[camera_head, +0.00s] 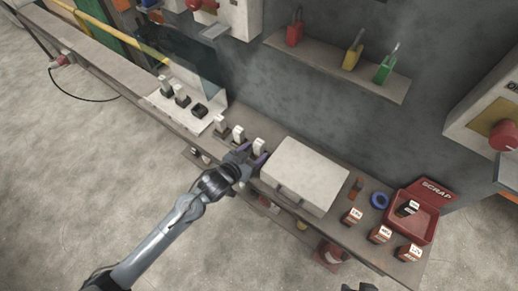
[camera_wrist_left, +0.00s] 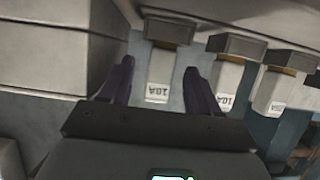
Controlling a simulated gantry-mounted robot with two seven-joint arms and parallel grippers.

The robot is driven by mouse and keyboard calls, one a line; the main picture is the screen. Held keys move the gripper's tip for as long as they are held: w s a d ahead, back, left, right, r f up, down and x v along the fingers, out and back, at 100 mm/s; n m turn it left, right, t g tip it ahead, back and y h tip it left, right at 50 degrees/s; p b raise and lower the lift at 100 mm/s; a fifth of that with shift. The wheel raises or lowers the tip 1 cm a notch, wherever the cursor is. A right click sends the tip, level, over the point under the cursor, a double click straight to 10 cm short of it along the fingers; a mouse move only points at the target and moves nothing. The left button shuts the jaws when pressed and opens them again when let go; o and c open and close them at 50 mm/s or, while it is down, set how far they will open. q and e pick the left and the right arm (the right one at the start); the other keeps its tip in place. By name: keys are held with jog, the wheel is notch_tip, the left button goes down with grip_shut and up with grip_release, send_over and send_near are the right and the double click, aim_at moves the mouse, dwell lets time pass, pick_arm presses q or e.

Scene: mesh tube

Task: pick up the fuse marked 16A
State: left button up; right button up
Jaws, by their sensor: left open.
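Three pale fuses stand in a row on the bench left of the white lidded box: a left one (camera_head: 220,124), a middle one (camera_head: 239,133) and a right one (camera_head: 259,146). My left gripper (camera_head: 252,158) is open at the right one, beside the box. In the left wrist view this fuse (camera_wrist_left: 160,72) sits between the spread fingers of the gripper (camera_wrist_left: 160,88), with a gap on each side. Its label is upside down, either 10A or 16A; I cannot tell which. The other two fuses, (camera_wrist_left: 227,82) and (camera_wrist_left: 273,92), are outside the fingers.
The white box (camera_head: 305,172) stands close to the gripper. A white holder panel (camera_head: 180,108) is at the left. A blue ring (camera_head: 379,200), several small labelled red boxes (camera_head: 380,234) and a red scrap tray (camera_head: 425,227) are at the right.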

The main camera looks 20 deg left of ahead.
pick_arm(q)
jog(key=shift+r+b+x, duration=0.15)
jog(key=shift+b+x, duration=0.2)
jog(key=shift+x, duration=0.9)
jog(key=shift+r+b+x, duration=0.2)
jog(key=shift+b+x, duration=0.1)
jog(key=shift+x, duration=1)
jog(key=shift+w, duration=0.15)
